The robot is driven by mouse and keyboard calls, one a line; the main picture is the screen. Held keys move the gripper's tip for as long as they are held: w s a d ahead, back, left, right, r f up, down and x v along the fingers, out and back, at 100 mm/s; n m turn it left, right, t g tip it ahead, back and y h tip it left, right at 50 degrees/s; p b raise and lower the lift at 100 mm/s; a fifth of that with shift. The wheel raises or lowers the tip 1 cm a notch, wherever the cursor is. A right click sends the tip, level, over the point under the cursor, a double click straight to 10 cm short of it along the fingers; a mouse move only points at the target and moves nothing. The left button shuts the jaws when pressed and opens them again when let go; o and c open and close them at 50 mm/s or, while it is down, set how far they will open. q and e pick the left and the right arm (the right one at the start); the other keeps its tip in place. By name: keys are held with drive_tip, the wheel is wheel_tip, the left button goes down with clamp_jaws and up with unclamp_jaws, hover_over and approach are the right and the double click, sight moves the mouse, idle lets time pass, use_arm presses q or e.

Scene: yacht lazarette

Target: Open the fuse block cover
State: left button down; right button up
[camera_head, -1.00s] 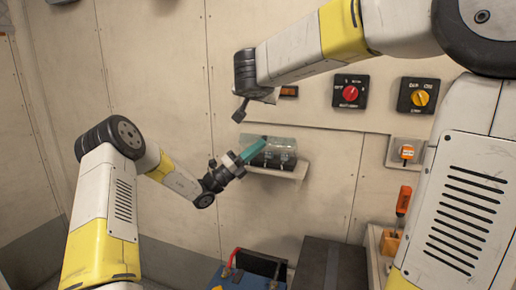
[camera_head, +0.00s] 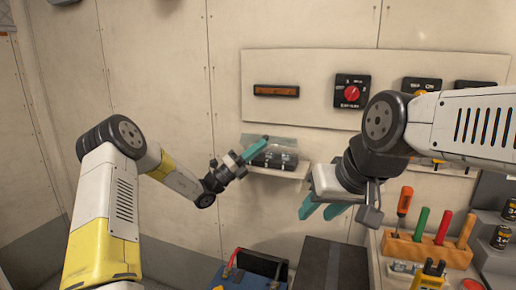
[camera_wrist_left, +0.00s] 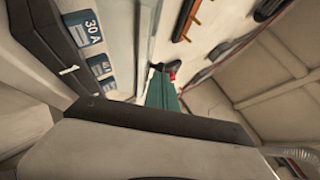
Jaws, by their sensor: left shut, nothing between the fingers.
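The black fuse block (camera_head: 279,161) sits on a small pale wall shelf in the head view. A clear, see-through cover (camera_head: 290,143) shows at its upper side; its exact angle is hard to tell. My left gripper (camera_head: 257,147) has its teal fingers shut and empty at the block's upper left, overlapping the cover; contact is unclear. In the left wrist view, the closed teal fingers (camera_wrist_left: 160,92) are beside the block's blue fuses (camera_wrist_left: 85,30), one marked 30 A. My right gripper (camera_head: 322,209) is open and empty, right of and below the shelf, pointing down.
A wall panel above carries an orange-brown strip (camera_head: 276,91) and a red rotary switch (camera_head: 351,92). Below are a blue battery-like box (camera_head: 232,272) and a dark box (camera_head: 332,265). An orange tool rack (camera_head: 428,250) stands at right.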

use_arm(q)
drive_tip(key=w+r+n+y, duration=0.1)
drive_tip(key=r+n, duration=0.1)
drive_tip(key=w+d+r+n+y, duration=0.1)
drive_tip(key=w+r+y, duration=0.1)
drive_tip(key=r, duration=0.1)
drive_tip(key=w+d+r+n+y, duration=0.1)
drive_tip(key=w+r+n+y, duration=0.1)
drive_tip(key=shift+r+n+t, duration=0.2)
drive_tip(key=shift+n+t, duration=0.1)
drive_tip(key=shift+w+d+r, duration=0.3)
drive_tip(key=shift+w, duration=0.3)
drive_tip(key=shift+w+d+r, duration=0.25)
drive_tip(key=shift+w+r, duration=0.05)
drive_tip(key=shift+w, duration=0.3)
